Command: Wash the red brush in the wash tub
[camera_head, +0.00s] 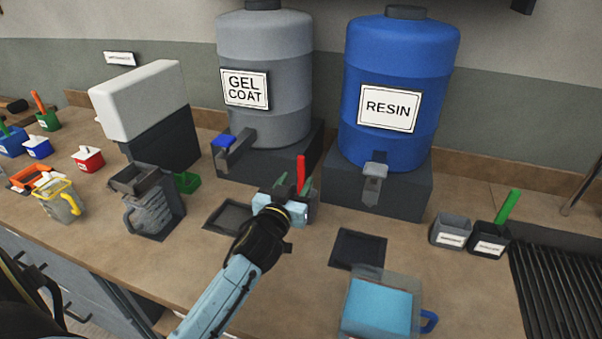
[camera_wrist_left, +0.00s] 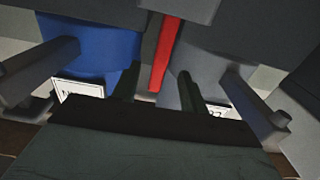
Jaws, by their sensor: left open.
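The red brush (camera_head: 301,170) stands upright on the bench in front of the gap between the two drums, and its red handle shows. My left gripper (camera_head: 293,187) is open at the brush. In the left wrist view, the red handle (camera_wrist_left: 166,50) shows between its two spread fingers (camera_wrist_left: 158,88); I cannot tell whether they touch it. The brush's lower end and whatever holds it are hidden behind my gripper. I cannot tell for sure which vessel is the wash tub. A clear vessel with blue liquid and a blue handle (camera_head: 378,305) stands at the front right. My right gripper is not in view.
A grey gel coat drum (camera_head: 265,75) and blue resin drum (camera_head: 402,65) stand behind on dark stands. Two small labelled tubs (camera_head: 452,231) (camera_head: 489,240), one with a green handle, stand right. A grey jug (camera_head: 153,205) stands left. Dark mats (camera_head: 358,249) lie in front.

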